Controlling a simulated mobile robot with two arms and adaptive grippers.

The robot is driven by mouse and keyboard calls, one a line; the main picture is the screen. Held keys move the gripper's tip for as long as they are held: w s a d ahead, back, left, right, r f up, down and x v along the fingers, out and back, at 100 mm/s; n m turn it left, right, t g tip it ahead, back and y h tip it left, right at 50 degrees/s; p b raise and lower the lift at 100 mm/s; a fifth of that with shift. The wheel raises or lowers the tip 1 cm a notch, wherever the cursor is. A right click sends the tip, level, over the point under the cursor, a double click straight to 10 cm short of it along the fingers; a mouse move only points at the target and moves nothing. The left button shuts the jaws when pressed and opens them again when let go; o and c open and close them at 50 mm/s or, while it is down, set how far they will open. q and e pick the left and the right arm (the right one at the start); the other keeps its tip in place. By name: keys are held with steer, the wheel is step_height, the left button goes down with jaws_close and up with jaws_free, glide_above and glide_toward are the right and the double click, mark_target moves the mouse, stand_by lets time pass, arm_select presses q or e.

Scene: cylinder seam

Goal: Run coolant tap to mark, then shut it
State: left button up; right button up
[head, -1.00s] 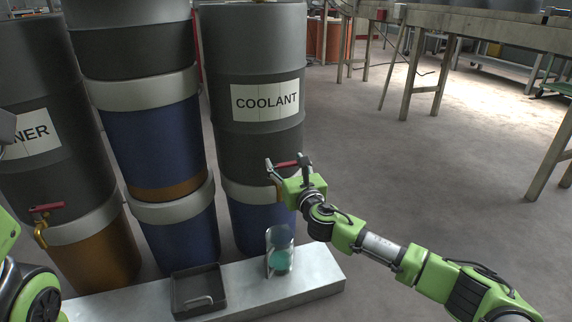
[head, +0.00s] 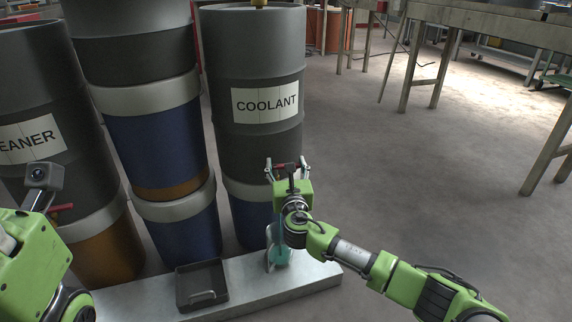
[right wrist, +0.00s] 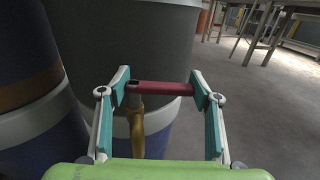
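The coolant drum (head: 262,60) carries a white COOLANT label. Its tap has a red handle (right wrist: 160,88) lying level and a brass spout (right wrist: 136,132) below its left end. My right gripper (head: 287,165) is at this tap, its open fingers standing at either end of the handle. I cannot tell whether the pads touch it. A clear vessel (head: 270,252) with teal liquid (head: 281,258) stands below, partly hidden by my right wrist. A thin teal streak shows above it, perhaps running coolant. I cannot make out a mark. My left gripper (head: 30,240) is at the left edge, its fingers not visible.
The vessel stands on a pale metal ledge (head: 318,279) beside a dark tray (head: 202,285). A cleaner drum (head: 42,85) with its own red-handled tap (head: 62,208) is at left. Blue drums (head: 160,150) stand between. The floor to the right is open.

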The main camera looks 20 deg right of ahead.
steer(key=o, duration=0.4)
steer(key=shift+c, duration=0.2)
steer(key=s+a, duration=0.2)
steer(key=s, duration=0.9)
steer(key=shift+s, duration=0.4)
